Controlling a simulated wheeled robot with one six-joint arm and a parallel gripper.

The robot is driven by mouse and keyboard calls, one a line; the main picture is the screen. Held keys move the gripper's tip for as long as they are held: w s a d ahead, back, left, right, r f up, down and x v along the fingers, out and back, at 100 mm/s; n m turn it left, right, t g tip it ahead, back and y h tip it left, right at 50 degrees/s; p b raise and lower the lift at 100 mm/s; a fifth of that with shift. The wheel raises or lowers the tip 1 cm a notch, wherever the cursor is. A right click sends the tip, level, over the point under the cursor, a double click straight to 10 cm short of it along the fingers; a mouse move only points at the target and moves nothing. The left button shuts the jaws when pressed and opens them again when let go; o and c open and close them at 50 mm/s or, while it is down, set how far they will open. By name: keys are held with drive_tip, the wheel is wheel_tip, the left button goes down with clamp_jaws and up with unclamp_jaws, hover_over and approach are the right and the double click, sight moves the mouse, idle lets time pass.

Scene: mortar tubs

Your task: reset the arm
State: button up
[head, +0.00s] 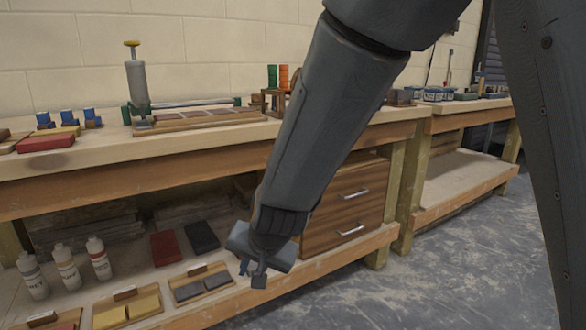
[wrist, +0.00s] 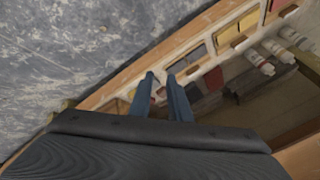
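My gripper (head: 251,274) hangs low at the end of my arm, in front of the bench's lower shelf, in the head view. In the wrist view its two blue fingers (wrist: 161,76) stand a small gap apart with nothing between them. It is close to a wooden tray of dark grey blocks (head: 203,285) on the lower shelf; I cannot tell the exact distance. My arm crosses the middle of the head view and hides part of the bench and the drawer unit.
A wooden drawer unit (head: 345,205) stands right of my gripper. White bottles (head: 66,268), a red block (head: 165,248) and a tray of yellow blocks (head: 127,310) are on the lower shelf. The bench top (head: 200,143) holds a dispenser (head: 138,82). Grey floor (head: 450,270) at right is clear.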

drive_tip(key=s+d+r+n+g+h, duration=0.1)
drive_tip(key=s+d+r+n+g, duration=0.15)
drive_tip(key=s, duration=0.55)
drive_tip(key=s+d+r+n+g, duration=0.1)
drive_tip(key=s+d+n, duration=0.2)
drive_tip(key=s, duration=0.5)
drive_tip(key=s+d+r+n+g+h, duration=0.1)
drive_tip(key=s+d+r+n+g, duration=0.15)
drive_tip(key=s, duration=0.55)
drive_tip(key=d+r+m+p, duration=0.2)
drive_tip(key=d+r+p, duration=0.8)
drive_tip(key=p, duration=0.6)
drive_tip(key=d+r+m+h+p, duration=0.1)
drive_tip(key=d+r+m+p, duration=0.2)
drive_tip(key=d+r+p, duration=0.7)
drive_tip(key=shift+d+r+m+t+p, duration=0.3)
drive_tip(key=shift+r+t+p, duration=0.1)
drive_tip(key=shift+r+p, duration=2.6)
drive_tip(key=shift+w+f, duration=0.1)
drive_tip(key=shift+f, duration=0.2)
